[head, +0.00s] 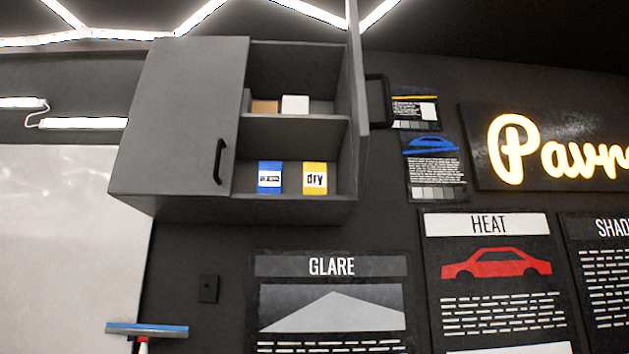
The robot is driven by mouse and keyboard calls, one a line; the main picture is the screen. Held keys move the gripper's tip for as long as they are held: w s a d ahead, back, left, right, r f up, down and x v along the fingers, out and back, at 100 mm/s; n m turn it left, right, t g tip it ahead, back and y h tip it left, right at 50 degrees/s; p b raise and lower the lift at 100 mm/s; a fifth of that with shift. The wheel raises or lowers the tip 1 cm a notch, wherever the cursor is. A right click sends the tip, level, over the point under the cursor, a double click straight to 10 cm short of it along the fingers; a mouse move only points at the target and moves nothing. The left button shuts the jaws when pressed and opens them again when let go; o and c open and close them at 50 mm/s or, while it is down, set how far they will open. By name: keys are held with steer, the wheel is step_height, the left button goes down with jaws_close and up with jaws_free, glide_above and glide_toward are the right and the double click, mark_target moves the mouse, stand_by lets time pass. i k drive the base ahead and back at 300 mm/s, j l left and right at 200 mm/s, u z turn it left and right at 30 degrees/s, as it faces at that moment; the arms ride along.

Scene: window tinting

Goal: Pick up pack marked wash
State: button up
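A wall cabinet (180,120) hangs on the dark wall, with its right door swung open and its left door shut. On its lower shelf stands a blue pack (269,177) with a white label whose word is too small to read for sure. Right beside it, a little apart, stands a yellow pack (315,178) marked "dry". Both packs are upright near the shelf's front. My gripper is not in view.
The upper shelf holds a brown box (264,107) and a white box (295,104). The open door (357,70) juts out at the cabinet's right side. A squeegee (147,330) shows at the bottom left. Posters (330,265) cover the wall below and to the right.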

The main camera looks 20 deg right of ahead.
mark_target(270, 174)
steer(key=i+j, duration=0.15)
steer(key=i, duration=0.55)
steer(key=i+u, duration=0.2)
steer(key=u, duration=0.2)
steer(key=i+u, duration=0.2)
steer(key=u, duration=0.15)
steer(key=i+l+u, duration=0.1)
steer(key=u, duration=0.3)
steer(key=i+l, duration=0.05)
steer(key=i, duration=0.05)
